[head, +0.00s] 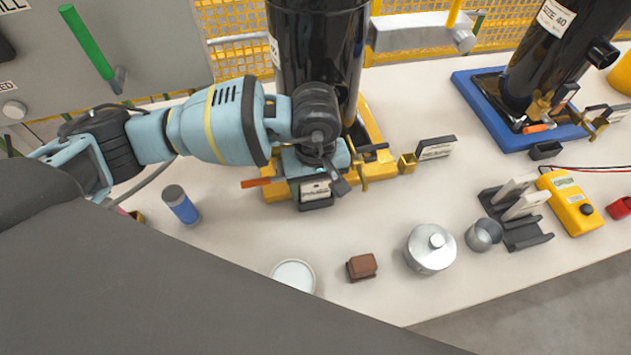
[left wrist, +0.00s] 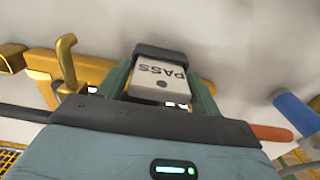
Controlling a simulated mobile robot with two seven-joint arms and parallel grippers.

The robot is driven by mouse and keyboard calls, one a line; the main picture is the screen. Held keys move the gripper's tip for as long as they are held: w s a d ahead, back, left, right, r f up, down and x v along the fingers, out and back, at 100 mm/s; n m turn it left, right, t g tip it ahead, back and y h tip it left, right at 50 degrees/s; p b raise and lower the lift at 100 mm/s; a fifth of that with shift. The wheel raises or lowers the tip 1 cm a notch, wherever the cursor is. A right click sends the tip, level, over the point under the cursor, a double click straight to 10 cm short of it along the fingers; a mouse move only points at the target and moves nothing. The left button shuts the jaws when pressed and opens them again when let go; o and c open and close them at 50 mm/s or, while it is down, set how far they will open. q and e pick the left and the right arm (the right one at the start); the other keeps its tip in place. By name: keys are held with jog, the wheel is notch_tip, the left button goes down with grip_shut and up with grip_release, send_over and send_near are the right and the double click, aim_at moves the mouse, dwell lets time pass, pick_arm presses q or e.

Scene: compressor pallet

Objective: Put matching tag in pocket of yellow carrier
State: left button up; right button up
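The yellow carrier (head: 377,165) stands on the table under a tall black cylinder (head: 318,50). At its front is a small black pocket (head: 317,204), also in the left wrist view (left wrist: 165,52). My left gripper (head: 316,182) is over this pocket, pointing down. In the left wrist view its green fingers (left wrist: 160,88) close on both sides of a white tag (left wrist: 160,76) reading PASS, upside down in that view. The tag's far end meets the black pocket; how deep it sits is hidden. My right gripper is not in view.
A dark rack (head: 528,238) with white tags stands at the right, beside a yellow meter (head: 572,203). A blue carrier (head: 480,95) is behind.

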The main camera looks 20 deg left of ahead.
pick_arm(q)
jog(key=shift+o, duration=1.5)
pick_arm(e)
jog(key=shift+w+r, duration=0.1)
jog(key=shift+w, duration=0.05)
pick_arm(q)
jog(key=shift+a, duration=0.1)
jog(key=c, duration=0.3)
jog(key=shift+c, duration=0.2)
jog(key=shift+r, duration=0.2)
jog(key=shift+r+p, duration=1.7)
jog(key=shift+r, duration=1.6)
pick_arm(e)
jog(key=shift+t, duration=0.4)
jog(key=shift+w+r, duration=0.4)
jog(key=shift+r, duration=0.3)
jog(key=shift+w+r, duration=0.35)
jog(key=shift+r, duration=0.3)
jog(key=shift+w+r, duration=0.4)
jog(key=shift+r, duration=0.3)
